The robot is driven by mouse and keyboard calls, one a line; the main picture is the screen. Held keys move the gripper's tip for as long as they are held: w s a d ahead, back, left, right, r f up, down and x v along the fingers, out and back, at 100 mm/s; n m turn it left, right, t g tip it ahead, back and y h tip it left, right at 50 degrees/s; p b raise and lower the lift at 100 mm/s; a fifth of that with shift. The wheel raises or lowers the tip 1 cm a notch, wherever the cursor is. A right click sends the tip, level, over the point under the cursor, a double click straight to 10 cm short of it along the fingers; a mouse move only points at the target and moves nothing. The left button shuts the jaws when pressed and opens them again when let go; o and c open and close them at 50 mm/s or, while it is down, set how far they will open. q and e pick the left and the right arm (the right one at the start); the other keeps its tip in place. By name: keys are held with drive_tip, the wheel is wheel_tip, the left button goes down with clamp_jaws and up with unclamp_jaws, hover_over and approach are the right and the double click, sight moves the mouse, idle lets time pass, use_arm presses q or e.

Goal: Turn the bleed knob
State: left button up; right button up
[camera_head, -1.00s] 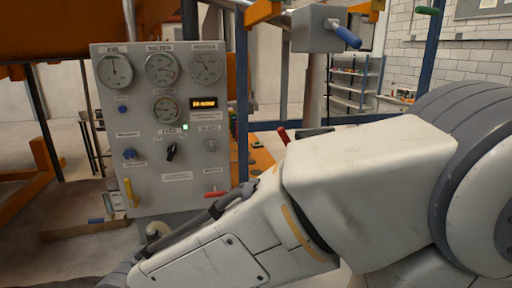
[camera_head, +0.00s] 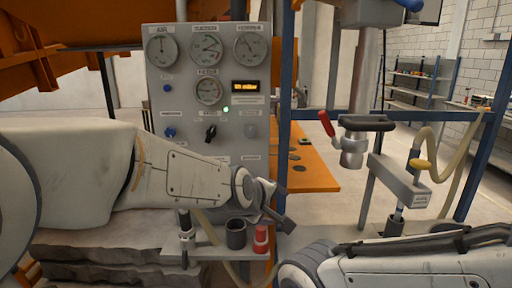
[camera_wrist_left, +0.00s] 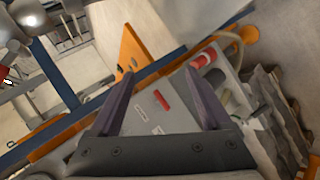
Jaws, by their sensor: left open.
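The grey control panel (camera_head: 237,165) stands upright left of centre in the head view. It carries two blue knobs, a lower one (camera_head: 169,132) and an upper one (camera_head: 168,88), a black selector (camera_head: 210,133) and a grey knob (camera_head: 250,130). The labels are too small to tell which is the bleed knob. My left gripper (camera_head: 278,207) is at the panel's lower right, below these knobs. In the left wrist view, my left gripper (camera_wrist_left: 161,97) is open and empty, with a red lever (camera_wrist_left: 161,101) showing between its fingers. My left forearm covers the panel's lower part. My right gripper is out of view.
Gauges (camera_head: 207,91) and a lit display (camera_head: 245,87) are on the panel. A dark cup (camera_head: 236,234) and a red-topped part (camera_head: 261,240) stand below my left gripper. Blue posts (camera_head: 286,90) and a red-handled fitting (camera_head: 352,140) stand to the right.

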use_arm(q)
drive_tip(key=w+a+r+n+t+b, duration=0.25)
drive_tip(key=w+n+t, duration=0.25)
drive_tip(key=w+n, duration=0.5)
drive_tip(key=n+t+y+b, duration=0.1)
drive_tip(key=n+t+y, duration=0.25)
drive_tip(key=n, duration=0.25)
approach(251, 132)
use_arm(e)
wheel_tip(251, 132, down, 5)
use_arm(q)
drive_tip(key=shift+t, duration=0.35)
drive_tip(key=w+p, duration=0.2)
drive_tip(key=w, duration=0.1)
drive_tip(key=w+p, duration=0.2)
drive_tip(key=w, duration=0.2)
drive_tip(key=shift+d+f, duration=0.2)
drive_tip(key=shift+w+d+f+p, duration=0.1)
drive_tip(key=shift+w+p, duration=0.3)
drive_tip(key=shift+w, duration=0.3)
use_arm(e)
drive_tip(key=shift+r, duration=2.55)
use_arm(q)
clamp_jaws()
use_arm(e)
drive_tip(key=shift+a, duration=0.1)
